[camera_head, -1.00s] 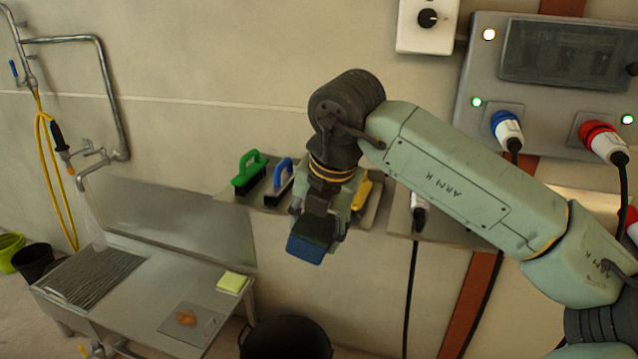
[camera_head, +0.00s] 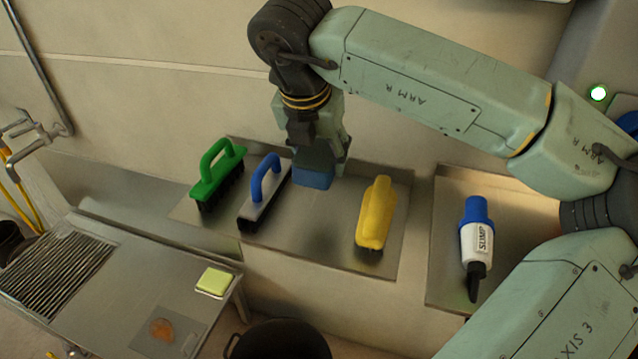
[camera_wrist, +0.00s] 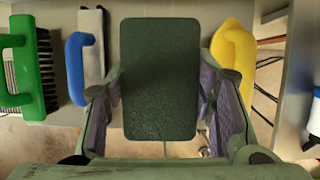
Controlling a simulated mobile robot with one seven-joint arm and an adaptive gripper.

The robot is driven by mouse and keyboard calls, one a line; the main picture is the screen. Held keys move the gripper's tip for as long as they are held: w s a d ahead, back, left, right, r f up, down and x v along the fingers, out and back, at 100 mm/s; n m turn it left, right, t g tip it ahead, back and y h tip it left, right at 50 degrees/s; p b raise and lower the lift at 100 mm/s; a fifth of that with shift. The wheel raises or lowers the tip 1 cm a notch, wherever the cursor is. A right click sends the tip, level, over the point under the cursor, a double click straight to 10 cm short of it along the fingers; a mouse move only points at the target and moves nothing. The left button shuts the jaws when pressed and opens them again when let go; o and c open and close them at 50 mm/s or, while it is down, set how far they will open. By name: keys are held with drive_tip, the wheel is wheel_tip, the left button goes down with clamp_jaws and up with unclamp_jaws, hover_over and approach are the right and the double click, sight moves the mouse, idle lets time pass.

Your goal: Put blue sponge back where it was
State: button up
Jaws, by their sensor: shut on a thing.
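The blue sponge (camera_head: 313,177) is held in my gripper (camera_head: 318,150), which points down over the metal shelf (camera_head: 300,232) on the wall. In the wrist view the sponge shows a dark green face (camera_wrist: 160,80) between my gripper's fingers (camera_wrist: 163,95). The sponge is between the blue-handled brush (camera_head: 265,193) and the yellow brush (camera_head: 376,215), nearer the blue-handled one. I cannot tell whether its underside touches the shelf.
A green-handled brush (camera_head: 217,172) stands at the shelf's left end. A blue and white bottle-like tool (camera_head: 476,245) lies on a separate shelf to the right. Below left are a sink table with a yellow-green sponge (camera_head: 215,281) and a black bucket (camera_head: 278,342).

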sight(309, 162)
drive_tip(key=shift+w, duration=0.35)
wheel_tip(309, 162, down, 9)
drive_tip(key=p, duration=0.2)
drive_tip(key=shift+f+p, duration=0.1)
drive_tip(key=shift+p, duration=0.25)
drive_tip(key=shift+f, duration=0.35)
drive_tip(key=shift+f, duration=0.1)
drive_tip(key=o, duration=1.1)
drive_tip(key=b+v, duration=0.2)
drive_tip(key=v, duration=1)
